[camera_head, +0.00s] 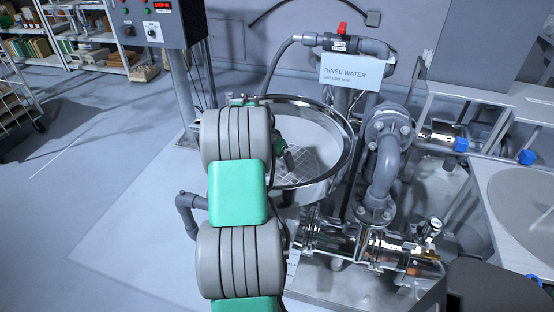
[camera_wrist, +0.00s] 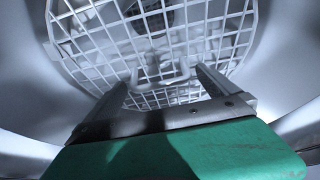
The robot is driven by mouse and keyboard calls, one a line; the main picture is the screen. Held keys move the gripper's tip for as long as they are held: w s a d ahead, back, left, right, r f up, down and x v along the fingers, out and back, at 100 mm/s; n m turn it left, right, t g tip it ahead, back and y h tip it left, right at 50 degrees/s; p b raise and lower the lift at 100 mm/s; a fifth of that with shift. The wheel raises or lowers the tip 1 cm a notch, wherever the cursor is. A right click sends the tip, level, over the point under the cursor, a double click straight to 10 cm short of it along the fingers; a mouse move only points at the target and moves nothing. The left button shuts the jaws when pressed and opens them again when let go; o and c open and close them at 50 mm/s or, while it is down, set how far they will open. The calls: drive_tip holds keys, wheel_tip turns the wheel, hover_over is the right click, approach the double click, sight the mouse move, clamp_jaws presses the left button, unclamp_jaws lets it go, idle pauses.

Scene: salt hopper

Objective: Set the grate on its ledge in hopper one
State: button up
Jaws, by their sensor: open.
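The hopper (camera_head: 345,165) is a round steel-rimmed bowl with a pale inside, in the middle of the head view. The grate (camera_head: 300,160), a white round mesh, lies inside it, partly hidden by my arm. In the wrist view the grate (camera_wrist: 95,40) fills the upper part, with the bowl's pale wall around it. Its light bail handle (camera_wrist: 160,82) stands in front of the mesh. My gripper (camera_wrist: 161,78) is open, with one finger to each side of the handle. I cannot tell whether the grate's edge rests evenly on the ledge.
A "RINSE WATER" sign (camera_head: 348,73) and a pipe with a red valve handle (camera_head: 342,28) stand behind the hopper. Grey flanged pipes (camera_head: 385,165) crowd its right side. A control box (camera_head: 150,25) on a post is at the back left.

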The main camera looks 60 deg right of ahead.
drive_tip(key=v, duration=1.1)
drive_tip(key=shift+a+r, duration=0.25)
drive_tip(key=shift+w, duration=0.1)
